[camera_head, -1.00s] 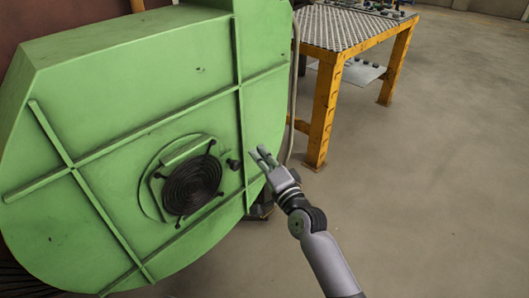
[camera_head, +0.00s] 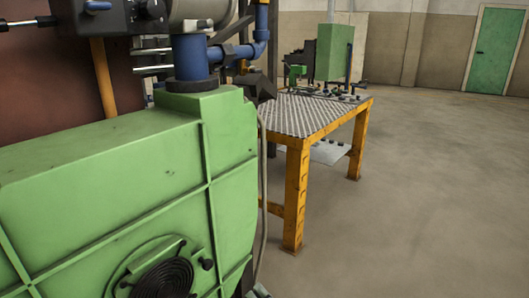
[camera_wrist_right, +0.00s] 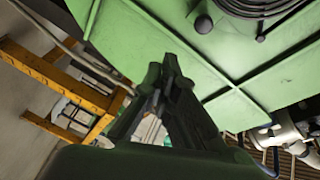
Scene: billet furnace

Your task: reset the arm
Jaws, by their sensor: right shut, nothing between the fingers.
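My right gripper (camera_wrist_right: 164,78) shows in the right wrist view with its dark fingers together and nothing between them. It is in front of the green fan housing (camera_wrist_right: 150,40); I cannot tell the exact gap. In the head view only a small grey tip, apparently of this gripper (camera_head: 261,290), shows at the bottom edge beside the green housing (camera_head: 110,190). The rest of the right arm is out of that view. My left gripper is in neither view.
A yellow-framed table (camera_head: 297,190) with a metal grid top stands beyond the housing. A round dark fan grille (camera_head: 165,280) is on the housing's face. Blue piping (camera_head: 190,55) rises behind it. Open floor (camera_head: 430,200) lies to the right, with a green door (camera_head: 493,50) far back.

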